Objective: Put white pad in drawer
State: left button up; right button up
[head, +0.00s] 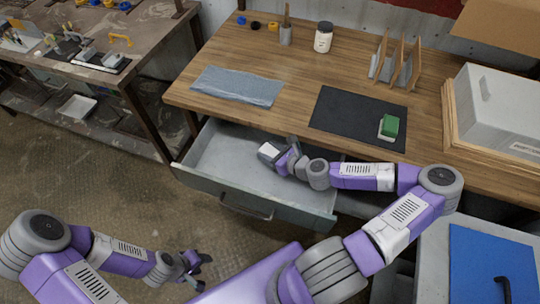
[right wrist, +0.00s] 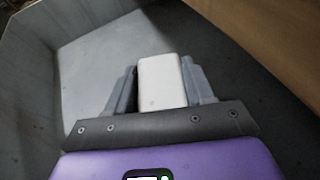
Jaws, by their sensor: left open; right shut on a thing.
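The white pad (right wrist: 162,82) is between the two fingers of my right gripper (right wrist: 163,88), which is shut on it. In the head view the right gripper (head: 268,155) is inside the open drawer (head: 213,145), with the white pad (head: 268,149) at its tip. The wrist view shows the drawer's grey floor and walls around the pad. I cannot tell whether the pad touches the drawer floor. My left gripper (head: 196,270) is open and empty, low over the floor in front of the drawer.
The wooden table (head: 275,90) above the drawer holds a grey-blue cloth (head: 238,86), a black mat (head: 345,112) with a green and white block (head: 389,127), a white jar (head: 323,37) and a rack (head: 395,62). The table edge overhangs the drawer's back. The drawer looks otherwise empty.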

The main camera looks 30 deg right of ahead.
jog(key=shift+f+b, duration=0.35)
jog(key=shift+f, duration=0.25)
jog(key=shift+f, duration=0.15)
jog(key=o, duration=1)
jog(key=shift+o, duration=0.2)
jog(key=shift+r, duration=0.2)
jog(key=p+v, duration=0.5)
jog(key=v, duration=0.5)
jog(key=shift+s+d+r, duration=0.1)
jog(key=shift+s+r, duration=0.1)
jog(key=shift+s+d+r+p, duration=0.1)
jog(key=shift+s+p, duration=0.15)
jog(key=shift+s, duration=0.1)
jog(key=shift+s+d+r+p, duration=0.1)
jog(key=shift+s+p, duration=0.1)
jog(key=shift+s, duration=0.15)
